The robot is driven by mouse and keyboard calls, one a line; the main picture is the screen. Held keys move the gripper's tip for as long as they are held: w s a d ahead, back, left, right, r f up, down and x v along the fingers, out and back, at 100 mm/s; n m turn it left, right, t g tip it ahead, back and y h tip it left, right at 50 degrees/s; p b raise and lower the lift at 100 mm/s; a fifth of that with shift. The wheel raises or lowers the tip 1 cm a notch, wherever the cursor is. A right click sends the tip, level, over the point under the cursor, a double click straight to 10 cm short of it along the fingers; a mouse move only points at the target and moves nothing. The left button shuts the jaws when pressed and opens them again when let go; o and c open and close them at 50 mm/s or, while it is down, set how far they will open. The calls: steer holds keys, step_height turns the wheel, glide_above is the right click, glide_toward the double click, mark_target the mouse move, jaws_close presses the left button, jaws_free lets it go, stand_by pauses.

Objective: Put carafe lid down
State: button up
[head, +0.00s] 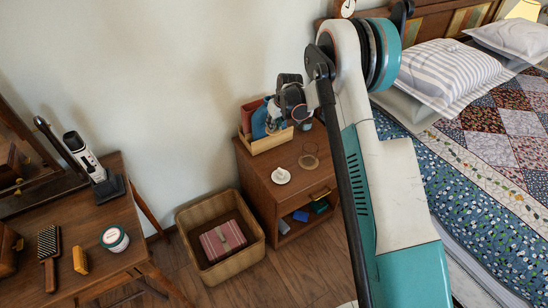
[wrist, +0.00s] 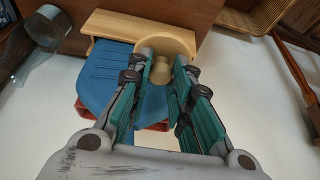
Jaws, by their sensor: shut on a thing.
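My gripper (wrist: 161,75) is shut on a round, pale tan lid with a knob, the carafe lid (wrist: 177,42). The fingers close around its knob in the wrist view. In the head view my gripper (head: 274,122) hangs at the back of the nightstand (head: 259,173), by the wooden box; the lid is hard to make out there. A clear glass vessel (wrist: 45,68), perhaps the carafe, shows at the left of the wrist view. I cannot tell whether the lid touches anything below it.
The wooden box (wrist: 142,27) holds blue and red upright things close beside the lid. A small white dish-like thing (head: 281,176) and a thin ring-shaped thing (head: 309,161) lie on the nightstand. The front nightstand top has bare room. A basket (head: 247,263) stands left; the bed is right.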

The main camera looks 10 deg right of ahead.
step_height(320, 180, down, 17)
steer(key=b, duration=0.5)
steer(key=shift+f, duration=0.15)
steer(key=shift+f, duration=0.15)
steer(key=o, duration=0.8)
steer(key=shift+o, duration=0.2)
